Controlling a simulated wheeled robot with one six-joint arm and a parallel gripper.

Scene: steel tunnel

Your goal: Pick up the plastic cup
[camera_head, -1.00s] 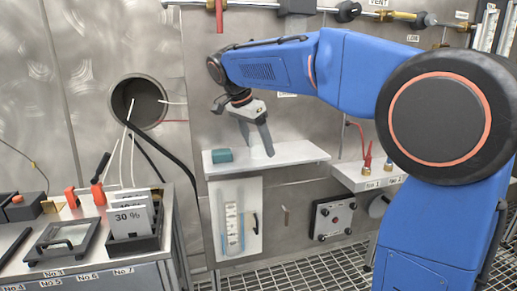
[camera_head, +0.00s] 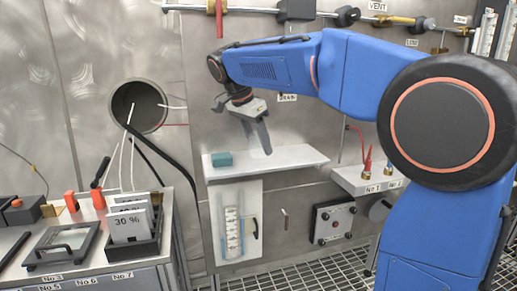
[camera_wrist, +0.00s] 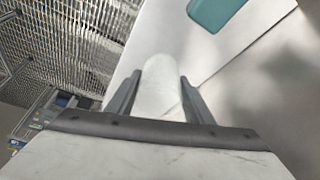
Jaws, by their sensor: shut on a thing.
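The plastic cup is whitish and translucent. In the wrist view the cup (camera_wrist: 160,85) stands between the two dark fingers of my gripper (camera_wrist: 158,95), which are shut on it from both sides. In the head view my gripper (camera_head: 262,138) points down over the wall shelf (camera_head: 300,158), and the cup (camera_head: 257,149) shows faintly behind and beside the fingers. The cup's base is at or just above the shelf; I cannot tell whether it touches.
A teal block (camera_head: 222,159) lies at the shelf's left end, close to my gripper. Red-topped fittings (camera_head: 368,165) stand on a lower ledge to the right. A bench with a card holder (camera_head: 133,232) is at the left. The shelf's right half is clear.

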